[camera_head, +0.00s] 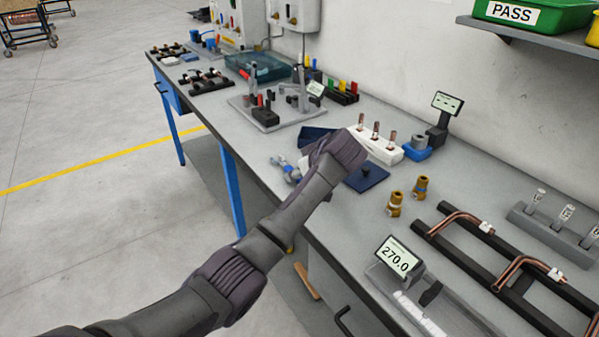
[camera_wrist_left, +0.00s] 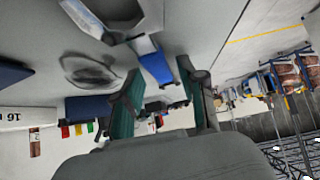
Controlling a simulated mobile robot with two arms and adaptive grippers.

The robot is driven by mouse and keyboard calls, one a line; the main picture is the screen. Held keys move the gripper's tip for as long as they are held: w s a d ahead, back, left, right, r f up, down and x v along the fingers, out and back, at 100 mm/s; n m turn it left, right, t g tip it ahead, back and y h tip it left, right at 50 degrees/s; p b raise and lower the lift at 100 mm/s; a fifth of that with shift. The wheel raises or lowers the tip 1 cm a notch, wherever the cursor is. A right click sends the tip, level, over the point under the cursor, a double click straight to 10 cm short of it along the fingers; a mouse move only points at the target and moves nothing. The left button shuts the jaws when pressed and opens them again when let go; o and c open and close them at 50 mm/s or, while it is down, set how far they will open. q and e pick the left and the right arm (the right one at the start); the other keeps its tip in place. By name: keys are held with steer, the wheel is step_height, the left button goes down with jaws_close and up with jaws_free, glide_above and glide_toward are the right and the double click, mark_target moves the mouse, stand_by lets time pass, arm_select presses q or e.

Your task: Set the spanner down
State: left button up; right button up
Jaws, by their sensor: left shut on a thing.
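The spanner (camera_head: 288,168) has a grey metal head and blue on it. In the head view it shows over the front edge of the bench, left of my left wrist. In the left wrist view its blue handle (camera_wrist_left: 155,66) runs between the fingers of my left gripper (camera_wrist_left: 163,92), with a grey head at the top left. My left gripper is shut on it. In the head view my own wrist hides most of the fingers. I cannot tell whether the spanner touches the bench (camera_head: 330,215). My right gripper is not in view.
A dark blue pad (camera_head: 367,179) lies right of my left wrist. Behind it stand a white block (camera_head: 385,152) with copper pieces and a blue-based device (camera_head: 417,148).

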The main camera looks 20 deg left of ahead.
arm_select(q)
steer(key=shift+f, duration=0.1)
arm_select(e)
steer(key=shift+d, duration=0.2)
arm_select(q)
steer(key=o, duration=1)
steer(key=shift+o, duration=1.2)
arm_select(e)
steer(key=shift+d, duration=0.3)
arm_select(q)
steer(key=shift+s+d+r, duration=0.1)
steer(key=shift+d+r, duration=0.1)
steer(key=shift+r, duration=0.15)
steer(key=v, duration=1)
steer(key=shift+s+d+r+b, duration=0.1)
steer(key=shift+d+r+b, duration=0.1)
steer(key=shift+b, duration=0.1)
steer(key=shift+s+d+r, duration=0.2)
steer(key=shift+r, duration=0.1)
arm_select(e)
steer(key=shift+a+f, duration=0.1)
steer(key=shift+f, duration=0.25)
